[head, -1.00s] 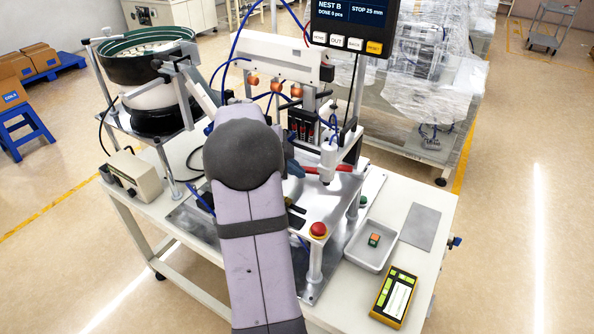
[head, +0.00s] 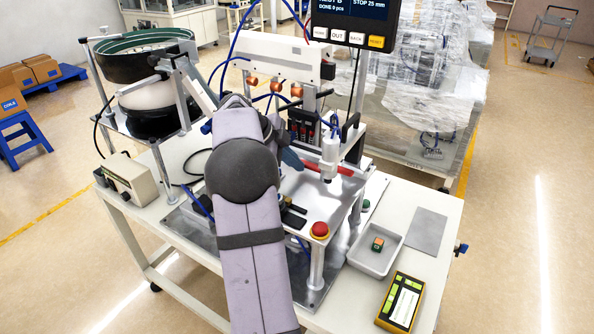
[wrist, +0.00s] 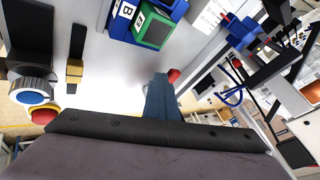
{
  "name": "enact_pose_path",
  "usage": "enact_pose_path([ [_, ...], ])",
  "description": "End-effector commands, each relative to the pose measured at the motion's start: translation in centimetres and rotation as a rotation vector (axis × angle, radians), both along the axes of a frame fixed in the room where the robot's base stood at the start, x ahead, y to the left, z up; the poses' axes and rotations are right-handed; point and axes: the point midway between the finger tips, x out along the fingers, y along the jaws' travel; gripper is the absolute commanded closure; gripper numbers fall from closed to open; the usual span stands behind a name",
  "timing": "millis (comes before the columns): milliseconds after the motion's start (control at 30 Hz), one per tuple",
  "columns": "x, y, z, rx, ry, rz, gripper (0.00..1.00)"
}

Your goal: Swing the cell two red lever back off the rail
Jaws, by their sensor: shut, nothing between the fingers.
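The red lever (head: 342,171) shows in the head view as a short red bar behind the white cylinder of the fixture. The cylinder hides part of it. In the wrist view a small red end (wrist: 174,75) shows just beside the fingertips. My gripper (head: 292,160) is at the left of the lever in the head view, its blue-grey fingers partly behind my arm. In the wrist view my gripper (wrist: 160,82) is shut and empty, its tips close to the red end. I cannot tell whether they touch. Which cell the lever belongs to is not readable.
A red stop button (head: 319,230) stands at the plate's front corner. A white tray (head: 362,259) holds a small orange and green part. The bowl feeder (head: 140,60) is at the left. A blue-and-green labelled block (wrist: 153,32) stands near my fingers in the wrist view.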

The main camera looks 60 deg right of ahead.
Motion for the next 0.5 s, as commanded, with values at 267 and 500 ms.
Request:
enact_pose_path([
  [267,-0.09,-0.04,0.12,-0.01,-0.005,0.005,1.0],
  [500,-0.72,0.51,-0.01,-0.008,-0.004,0.003,1.0],
])
